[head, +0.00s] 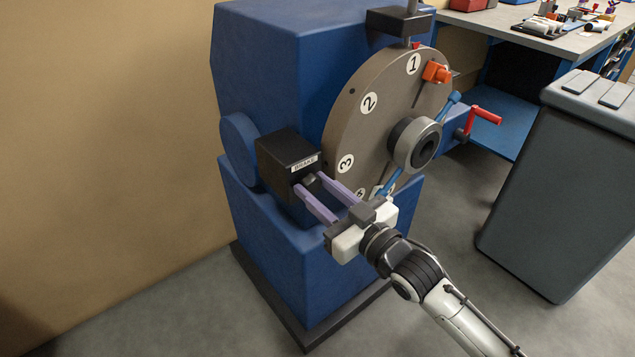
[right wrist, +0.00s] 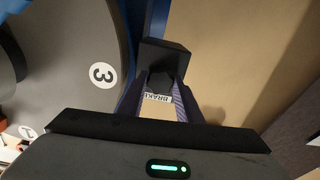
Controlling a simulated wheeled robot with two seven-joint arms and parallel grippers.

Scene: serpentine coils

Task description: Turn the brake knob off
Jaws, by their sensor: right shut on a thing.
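The brake box (head: 283,160) is a black block with a white BRAKE label (head: 305,162), on the left side of the blue machine. A small dark grey knob (head: 310,180) sticks out of its front face, mostly hidden by the fingers. My right gripper (head: 309,182) has its two purple fingers on either side of the knob and is shut on it. In the right wrist view the box (right wrist: 168,55) lies straight ahead, its label upside down between the fingers (right wrist: 158,92). The knob's angle cannot be made out. My left gripper is not in view.
A large grey-brown numbered disc (head: 385,115) with a round hub, blue rods and an orange block stands right of the box. A red crank handle (head: 484,115) and a dark grey bin (head: 565,185) are further right. The tan wall (head: 100,130) is at the left.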

